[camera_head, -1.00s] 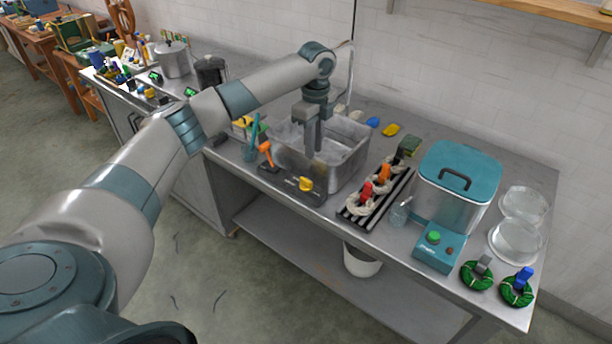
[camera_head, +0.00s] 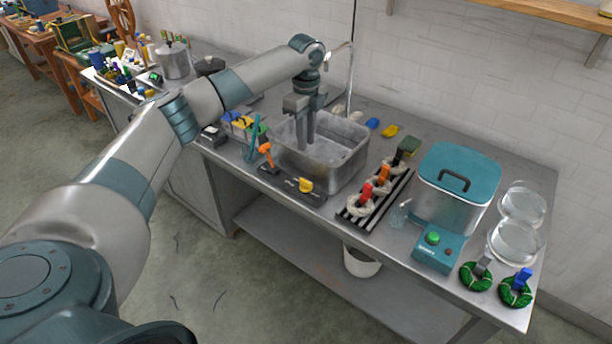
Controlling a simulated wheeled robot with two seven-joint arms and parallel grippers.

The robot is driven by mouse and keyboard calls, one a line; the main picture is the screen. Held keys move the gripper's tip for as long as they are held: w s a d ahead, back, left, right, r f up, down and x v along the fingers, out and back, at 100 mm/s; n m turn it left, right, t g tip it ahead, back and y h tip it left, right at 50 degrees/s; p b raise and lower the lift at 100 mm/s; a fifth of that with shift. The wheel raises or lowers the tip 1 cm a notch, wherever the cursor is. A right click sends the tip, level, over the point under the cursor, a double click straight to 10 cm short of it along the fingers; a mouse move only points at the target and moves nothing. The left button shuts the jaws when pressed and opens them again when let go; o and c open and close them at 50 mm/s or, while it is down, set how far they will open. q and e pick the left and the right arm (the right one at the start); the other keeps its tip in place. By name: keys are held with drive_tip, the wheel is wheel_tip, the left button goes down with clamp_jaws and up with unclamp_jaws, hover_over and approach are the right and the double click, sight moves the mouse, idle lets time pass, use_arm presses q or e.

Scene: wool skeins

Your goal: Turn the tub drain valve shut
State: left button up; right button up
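The metal tub (camera_head: 347,172) stands on the steel bench. A dark panel (camera_head: 287,183) sits along its front side, with an orange lever (camera_head: 266,153) standing up at its left and a yellow knob (camera_head: 306,186) at its right. Which of the two is the drain valve is not marked clearly enough to read. My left gripper (camera_head: 305,142) points down over the left part of the tub, behind the panel and apart from both handles. Its two fingers are apart with nothing visible between them. My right gripper is out of view.
A rack with wool skeins (camera_head: 374,195) lies right of the tub, then a teal-lidded machine (camera_head: 455,190). A teal tool stands in a glass (camera_head: 251,150) left of the lever. A faucet pipe (camera_head: 350,75) rises behind the tub. A white bucket (camera_head: 362,262) stands below.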

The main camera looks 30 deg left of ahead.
sight(306, 181)
use_arm(q)
wheel_tip(306, 181, down, 14)
drive_tip(key=p, duration=0.3)
drive_tip(key=shift+r+p, duration=0.15)
drive_tip(key=shift+p, duration=0.25)
drive_tip(key=shift+f, duration=0.7)
clamp_jaws()
